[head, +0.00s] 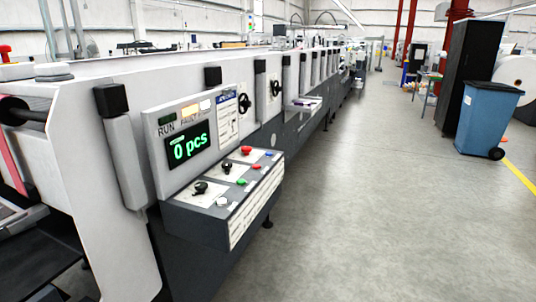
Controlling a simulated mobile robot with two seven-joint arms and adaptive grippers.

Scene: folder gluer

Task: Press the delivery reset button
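A sloped control panel (226,188) juts from the side of the long grey folder gluer. It carries a red mushroom button (246,150), a blue button (268,154), a smaller red button (256,167), a green button (241,182), a white button (222,201) and two black knobs (200,187). Their labels are too small to read, so I cannot tell which one is the delivery reset. Above the panel, a display (188,147) reads "0 pcs" in green. Neither of my grippers is in view.
RUN and FAULT lamps (205,107) sit above the display; the FAULT side looks lit pale. The folder gluer (130,75) runs away along the left. The grey floor (370,200) to its right is clear. A blue wheeled bin (487,117) and a black cabinet (468,75) stand at right.

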